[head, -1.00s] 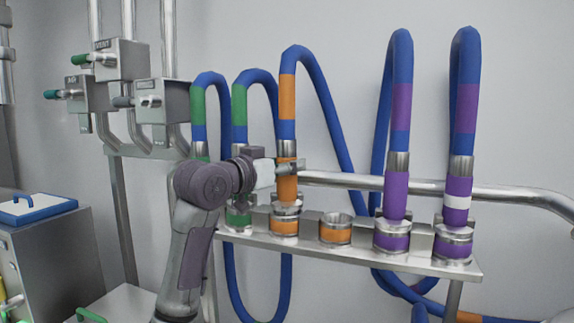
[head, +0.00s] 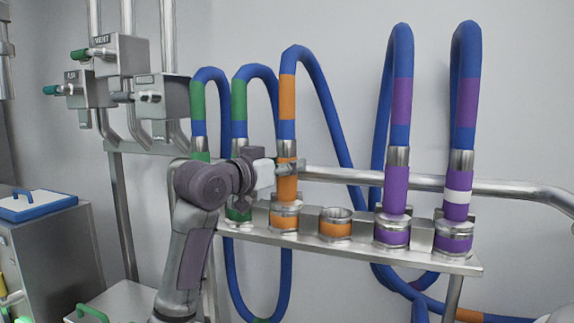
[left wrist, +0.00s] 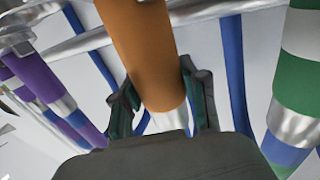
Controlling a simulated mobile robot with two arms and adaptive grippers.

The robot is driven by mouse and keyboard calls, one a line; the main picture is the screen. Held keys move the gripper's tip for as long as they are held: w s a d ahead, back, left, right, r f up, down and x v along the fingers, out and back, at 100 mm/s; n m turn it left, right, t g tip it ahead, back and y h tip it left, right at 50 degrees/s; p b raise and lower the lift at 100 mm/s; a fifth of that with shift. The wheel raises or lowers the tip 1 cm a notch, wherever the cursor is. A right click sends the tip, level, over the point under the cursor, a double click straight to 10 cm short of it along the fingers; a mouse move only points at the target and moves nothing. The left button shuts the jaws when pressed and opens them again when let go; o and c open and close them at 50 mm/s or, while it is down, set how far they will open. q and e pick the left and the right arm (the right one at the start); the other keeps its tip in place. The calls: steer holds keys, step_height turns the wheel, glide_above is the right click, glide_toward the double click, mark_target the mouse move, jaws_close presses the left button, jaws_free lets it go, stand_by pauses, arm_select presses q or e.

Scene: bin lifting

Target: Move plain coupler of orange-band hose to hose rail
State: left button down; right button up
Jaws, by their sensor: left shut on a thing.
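The orange-band hose (head: 287,88) loops up over the ports, and its plain orange coupler (head: 287,188) stands upright at the left orange port (head: 284,219). My left gripper (head: 289,167) is shut on the upper part of this coupler. In the left wrist view my left gripper's fingers (left wrist: 163,105) lie on both sides of the orange coupler (left wrist: 140,50). The second orange port (head: 336,224) is open and empty. The ports sit on a metal ledge (head: 350,254), and a tubular rail (head: 345,179) runs behind. My right gripper is not in view.
Green-band hoses (head: 239,100) stand close to the left. A plain purple coupler (head: 396,190) and a white-striped purple coupler (head: 457,195) stand to the right. Valve boxes (head: 120,58) hang on the left wall. A blue tray (head: 38,205) sits on a cabinet.

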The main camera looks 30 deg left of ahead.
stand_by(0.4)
arm_select(q)
steer(key=c, duration=0.5)
jaws_free()
steer(key=shift+f, duration=0.1)
steer(key=s, duration=0.4)
steer(key=s+a, duration=0.1)
steer(key=s, duration=0.7)
steer(key=shift+a, duration=0.2)
